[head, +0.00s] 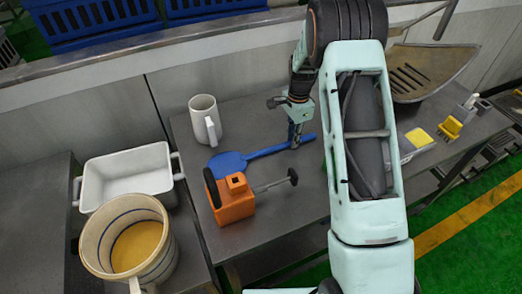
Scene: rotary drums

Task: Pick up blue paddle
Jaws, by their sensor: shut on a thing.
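The blue paddle (229,163) lies on the grey metal table, its flat head at the left and its handle running right and slightly up. My gripper (295,140) points down at the handle, right of the paddle head, and is shut on the handle. The paddle looks level and at or close to the table top; any gap beneath it cannot be made out. Part of the view to the right of the handle is covered by my arm.
An orange tool (234,203) with a grey rod lies just in front of the paddle. A white mug (204,117) stands behind it. At left are a white tray (128,151) and a round tub (165,262). A yellow sponge (419,138) lies right of my arm.

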